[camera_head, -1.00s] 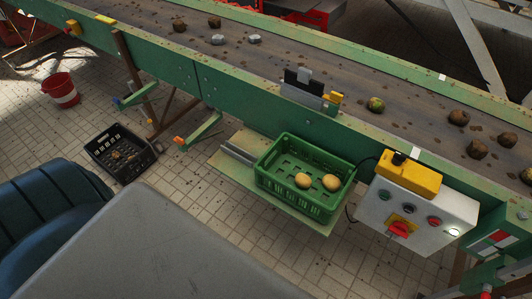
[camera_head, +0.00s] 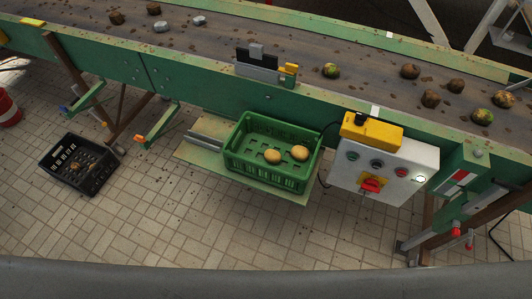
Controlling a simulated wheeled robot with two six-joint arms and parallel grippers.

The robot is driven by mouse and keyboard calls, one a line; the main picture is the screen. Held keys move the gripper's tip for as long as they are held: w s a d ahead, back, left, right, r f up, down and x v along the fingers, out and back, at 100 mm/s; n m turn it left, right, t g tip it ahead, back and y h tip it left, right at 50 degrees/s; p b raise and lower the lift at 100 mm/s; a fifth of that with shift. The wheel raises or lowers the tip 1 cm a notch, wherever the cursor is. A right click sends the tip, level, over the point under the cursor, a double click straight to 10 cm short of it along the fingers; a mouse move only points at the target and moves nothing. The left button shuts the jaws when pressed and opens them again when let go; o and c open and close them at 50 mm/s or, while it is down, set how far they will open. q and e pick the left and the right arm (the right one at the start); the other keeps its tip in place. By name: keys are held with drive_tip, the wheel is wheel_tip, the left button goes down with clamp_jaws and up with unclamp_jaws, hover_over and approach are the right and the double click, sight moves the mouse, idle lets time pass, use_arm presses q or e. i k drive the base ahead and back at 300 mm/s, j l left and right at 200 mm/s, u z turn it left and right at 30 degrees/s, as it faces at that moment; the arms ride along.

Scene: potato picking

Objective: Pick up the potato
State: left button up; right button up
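Two pale yellow potatoes lie in the green crate, a left one (camera_head: 272,156) and a right one (camera_head: 300,152). The green crate (camera_head: 245,173) sits on a low shelf beside the conveyor. On the conveyor belt (camera_head: 220,38) lie a green-and-yellow potato (camera_head: 331,70), another greenish one (camera_head: 482,116) and several brown lumps, including one (camera_head: 410,71). I cannot tell whether the brown lumps are potatoes or soil. Neither of my grippers is in view.
A control box (camera_head: 385,167) with a yellow top is mounted right of the green crate. A black crate (camera_head: 80,165) stands on the floor at the left. Two grey stones (camera_head: 161,26) lie on the belt. The tiled floor in front is mostly clear.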

sight(504, 99)
drive_tip(key=z, duration=1.7)
drive_tip(key=k+l, duration=0.05)
